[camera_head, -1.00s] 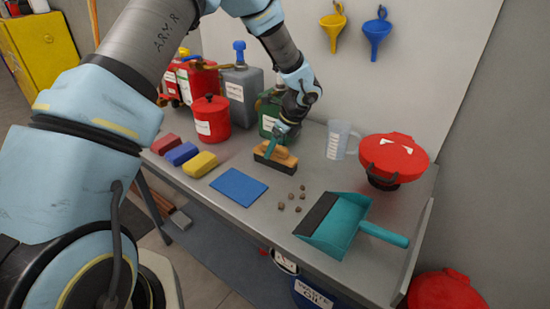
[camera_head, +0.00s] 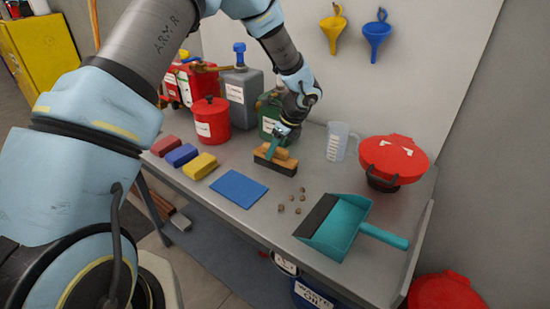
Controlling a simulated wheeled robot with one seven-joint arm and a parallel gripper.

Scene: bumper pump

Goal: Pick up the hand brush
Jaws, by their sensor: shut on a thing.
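The hand brush (camera_head: 282,160) has a light wooden body and dark bristles. It is at the middle of the grey workbench (camera_head: 232,207), bristles down. My gripper (camera_head: 275,148) comes down on it from above and is shut on its wooden body. The bristles are at or very near the bench top; I cannot tell if there is a gap. My gripper's fingers hide part of the wood.
A teal dustpan (camera_head: 342,225) lies to the right, with several small brown lumps (camera_head: 281,208) beside it. A blue mat (camera_head: 239,188) and a yellow block (camera_head: 200,166) lie to the left. A measuring jug (camera_head: 339,141), a red-lidded container (camera_head: 394,160) and a green can (camera_head: 268,125) stand behind.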

